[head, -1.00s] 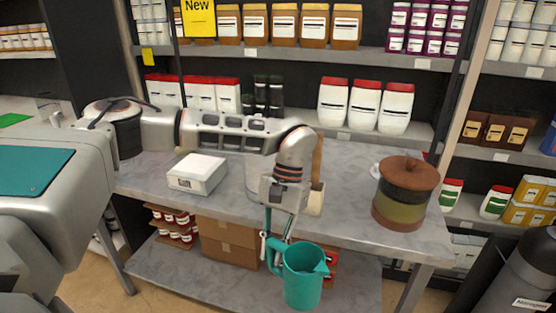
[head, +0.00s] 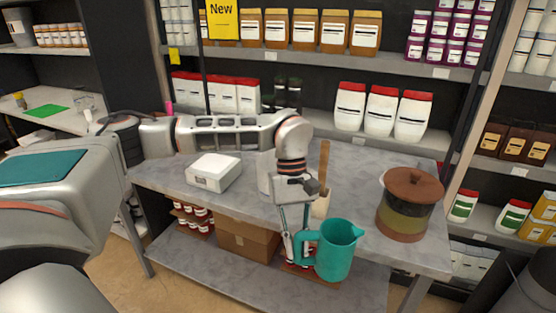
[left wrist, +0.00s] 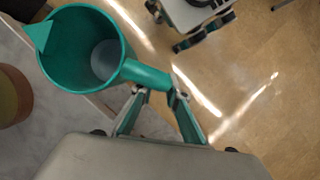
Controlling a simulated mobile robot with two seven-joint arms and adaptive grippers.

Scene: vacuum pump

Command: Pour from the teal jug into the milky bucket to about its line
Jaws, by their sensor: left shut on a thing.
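The teal jug (head: 336,250) hangs upright in front of the bench's front edge. My left gripper (head: 299,238) is shut on its handle, on the jug's left side. In the left wrist view the jug (left wrist: 82,47) is seen from above, with its spout at the left and a greyish round area inside; I cannot tell how much liquid it holds. The gripper (left wrist: 160,92) also shows there at the handle. A pale, whitish vessel (head: 264,176) stands on the bench, mostly hidden behind my left arm; it may be the milky bucket. No line on it is visible. My right gripper is out of view.
A lidded pot with dark and olive bands (head: 405,218) stands right on the bench (head: 374,178). A white box (head: 213,174) stands left. A cream holder (head: 321,204) with a wooden handle stands behind the jug. Stocked shelves rise behind; a cardboard box (head: 246,240) sits below.

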